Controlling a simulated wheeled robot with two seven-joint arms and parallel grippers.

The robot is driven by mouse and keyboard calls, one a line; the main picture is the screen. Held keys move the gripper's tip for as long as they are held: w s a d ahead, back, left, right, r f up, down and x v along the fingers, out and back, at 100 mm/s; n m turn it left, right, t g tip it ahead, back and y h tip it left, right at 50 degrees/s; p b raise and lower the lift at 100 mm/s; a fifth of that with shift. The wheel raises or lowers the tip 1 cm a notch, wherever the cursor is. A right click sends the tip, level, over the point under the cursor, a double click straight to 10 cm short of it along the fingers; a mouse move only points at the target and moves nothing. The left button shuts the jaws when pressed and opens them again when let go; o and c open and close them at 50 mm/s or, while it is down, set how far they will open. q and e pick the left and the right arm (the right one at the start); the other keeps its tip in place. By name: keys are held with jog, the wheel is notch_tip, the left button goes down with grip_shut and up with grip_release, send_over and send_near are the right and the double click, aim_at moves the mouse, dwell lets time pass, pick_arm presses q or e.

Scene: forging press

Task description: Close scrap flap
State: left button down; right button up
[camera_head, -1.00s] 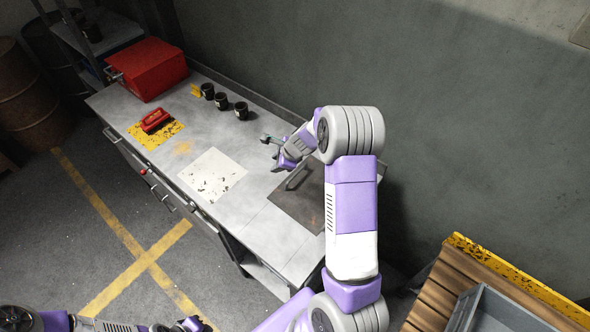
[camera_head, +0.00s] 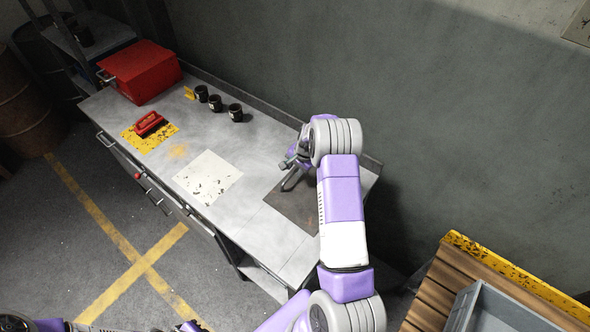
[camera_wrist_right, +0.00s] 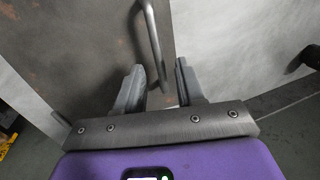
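The scrap flap is a dark, rust-spotted metal plate (camera_head: 299,207) at the right end of the workbench, with a bar handle (camera_head: 290,180) at its left side. The plate also fills the upper left of the right wrist view (camera_wrist_right: 85,50), where the handle (camera_wrist_right: 154,45) runs down toward the space between my fingers. My right gripper (camera_head: 287,163) is open, close to the handle; its two fingers show apart in the wrist view (camera_wrist_right: 160,88). I cannot tell whether they touch the handle. My right arm hides part of the plate. My left gripper (camera_head: 188,327) barely shows at the bottom edge.
On the bench (camera_head: 255,165) stand a red box (camera_head: 142,72), several black cups (camera_head: 215,103), a red tool (camera_head: 147,124) on a yellow mat and a white speckled sheet (camera_head: 208,178). A wall runs behind. A wooden pallet with a grey crate (camera_head: 500,312) is at lower right.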

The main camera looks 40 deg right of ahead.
jog(key=shift+w+f, duration=0.15)
jog(key=shift+f, duration=0.45)
jog(key=shift+a, duration=0.1)
grip_shut()
